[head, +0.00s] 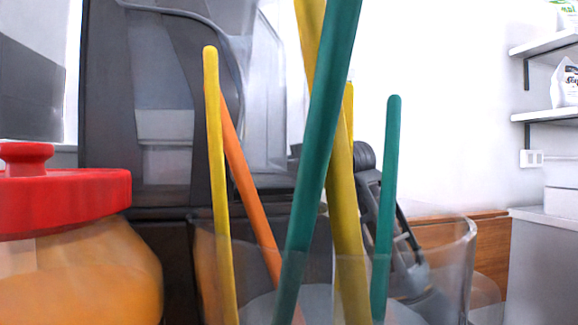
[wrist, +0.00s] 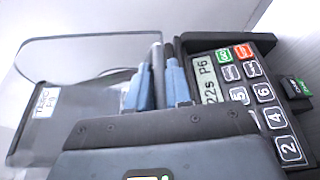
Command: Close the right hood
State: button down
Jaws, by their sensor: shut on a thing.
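In the wrist view, my gripper (wrist: 159,82) has its two blue fingers closed on a thin dark strip that looks like the edge of the right hood. A clear pane of a hood (wrist: 90,68) with a dark frame and a small white label spreads to the left of the fingers. In the head view, the dark cup sealer (head: 110,100) stands behind several straws, with clear hood panels (head: 262,90) upright on it. Part of my dark arm shows behind the straws at the right. The fingertips and the grip are hidden there.
A keypad (wrist: 250,90) with a lit display lies right of the fingers. In the head view, a clear cup (head: 462,260) of yellow, green and orange straws stands close in front, beside a red-lidded jar (head: 75,200). Shelves (head: 545,118) hang at the far right.

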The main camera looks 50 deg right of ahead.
jog(key=c, duration=1.1)
grip_release()
jog(key=shift+w+a+f, duration=0.2)
jog(key=shift+a+f, duration=0.1)
jog(key=shift+f, duration=0.05)
jog(key=shift+r, duration=0.1)
jog(key=shift+s, duration=0.55)
jog(key=v, duration=0.7)
jog(key=shift+w+d, duration=0.1)
